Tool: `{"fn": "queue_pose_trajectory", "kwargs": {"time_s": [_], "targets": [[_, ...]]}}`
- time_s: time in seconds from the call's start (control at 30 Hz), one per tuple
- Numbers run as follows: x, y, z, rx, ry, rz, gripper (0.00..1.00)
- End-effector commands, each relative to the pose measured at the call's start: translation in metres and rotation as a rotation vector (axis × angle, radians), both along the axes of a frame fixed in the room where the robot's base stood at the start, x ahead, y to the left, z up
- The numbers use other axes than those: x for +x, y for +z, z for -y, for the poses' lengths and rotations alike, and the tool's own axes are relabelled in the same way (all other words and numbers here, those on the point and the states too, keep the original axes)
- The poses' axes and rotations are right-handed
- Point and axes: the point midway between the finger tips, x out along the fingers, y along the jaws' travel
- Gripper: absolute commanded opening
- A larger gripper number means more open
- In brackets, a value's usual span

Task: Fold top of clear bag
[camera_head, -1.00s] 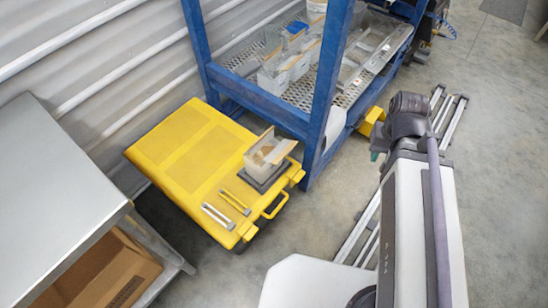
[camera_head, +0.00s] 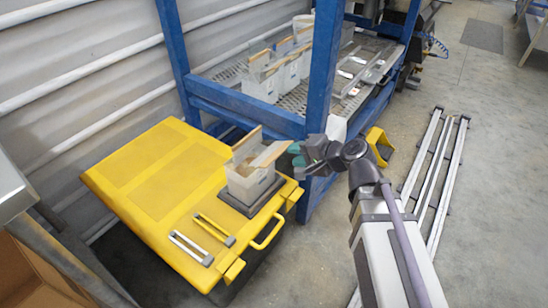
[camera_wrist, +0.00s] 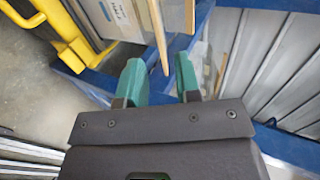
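The clear bag (camera_head: 250,182) stands upright on a dark square base on the yellow case. It is translucent, boxy and open at the top, with tan strips (camera_head: 270,153) along its upper edges, spread apart. My gripper (camera_head: 294,155) is just right of the bag, near the right strip. In the wrist view my gripper (camera_wrist: 159,75) has two teal fingers set apart, with nothing clearly held. The bag (camera_wrist: 120,16) with a printed label shows at the top there. Tan strip ends (camera_wrist: 159,38) point toward the gap between the fingers; I cannot tell whether they touch.
The yellow case (camera_head: 150,165) carries two clips, one silver (camera_head: 191,248) and one yellow (camera_head: 214,229). A blue rack (camera_head: 322,75) with similar bags (camera_head: 262,85) stands close behind my gripper. Rails (camera_head: 435,170) lie on the floor at the right. A cardboard box (camera_head: 30,275) is lower left.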

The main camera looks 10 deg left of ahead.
Motion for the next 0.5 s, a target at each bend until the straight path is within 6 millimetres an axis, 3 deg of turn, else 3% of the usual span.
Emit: {"fn": "queue_pose_trajectory", "kwargs": {"time_s": [0.1, 0.3, 0.5], "targets": [[0.013, -0.021, -0.023, -0.002, 0.005, 0.001, 0.31], [0.029, -0.04, -0.058, -0.003, 0.003, 0.001, 0.31], [0.035, -0.044, -0.072, -0.002, 0.002, 0.002, 0.31]]}}
